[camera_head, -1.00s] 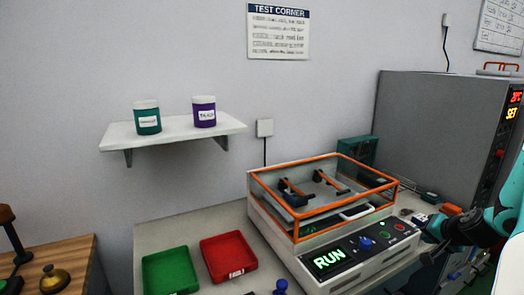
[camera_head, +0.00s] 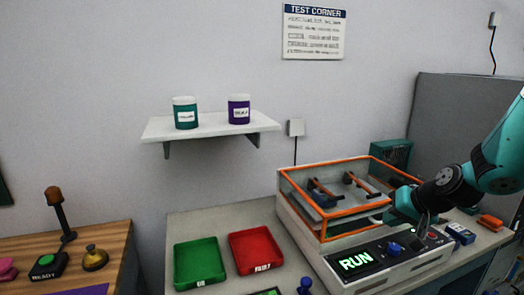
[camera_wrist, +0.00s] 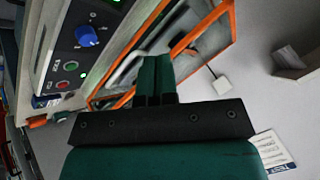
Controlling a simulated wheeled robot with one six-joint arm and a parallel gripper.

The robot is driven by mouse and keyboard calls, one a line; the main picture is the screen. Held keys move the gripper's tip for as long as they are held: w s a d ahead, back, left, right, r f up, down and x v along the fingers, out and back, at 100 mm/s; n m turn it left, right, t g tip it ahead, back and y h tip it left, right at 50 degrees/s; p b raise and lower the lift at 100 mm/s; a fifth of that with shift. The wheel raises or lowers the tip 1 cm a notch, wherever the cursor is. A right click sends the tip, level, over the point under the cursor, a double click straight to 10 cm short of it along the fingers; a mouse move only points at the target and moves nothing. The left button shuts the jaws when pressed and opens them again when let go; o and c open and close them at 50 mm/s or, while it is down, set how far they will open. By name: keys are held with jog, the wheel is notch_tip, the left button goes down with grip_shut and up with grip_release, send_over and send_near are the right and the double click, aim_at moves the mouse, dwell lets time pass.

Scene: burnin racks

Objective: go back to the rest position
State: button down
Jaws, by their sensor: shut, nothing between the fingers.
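My gripper (camera_head: 384,216) is in front of the right part of the orange-framed test machine (camera_head: 352,270) in the head view. In the wrist view my gripper (camera_wrist: 155,78) shows its two green fingers pressed together, shut and empty. Behind the fingers, the wrist view shows the machine's orange-edged clear cover (camera_wrist: 205,45) and its panel with a blue knob (camera_wrist: 87,36). The display reads RUN in green. I cannot tell whether the fingers touch the cover.
A green tray (camera_head: 200,282) and a red tray (camera_head: 275,268) lie left of the machine. A wall shelf (camera_head: 205,128) holds a teal jar (camera_head: 185,113) and a purple jar (camera_head: 239,110). A large grey cabinet (camera_head: 460,120) stands behind my arm. A wooden table (camera_head: 118,240) is at left.

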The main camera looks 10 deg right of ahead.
jog(key=s+a+r+n+g+y, duration=0.1)
jog(key=a+r+n, duration=0.15)
jog(key=a, duration=0.45)
jog(key=s+a+r+n+g+y, duration=0.1)
jog(key=s+a+r+n, duration=0.15)
jog(key=a, duration=0.45)
jog(key=s+a+r+n+g, duration=0.2)
jog(key=s+a+n, duration=0.2)
jog(key=s+a, duration=0.3)
jog(key=s+a+r+n+g, duration=0.3)
jog(key=s+a, duration=0.5)
jog(key=s, duration=0.3)
jog(key=shift+s+a+r+n, duration=0.15)
jog(key=shift+s+r+n, duration=0.2)
jog(key=shift+n, duration=0.05)
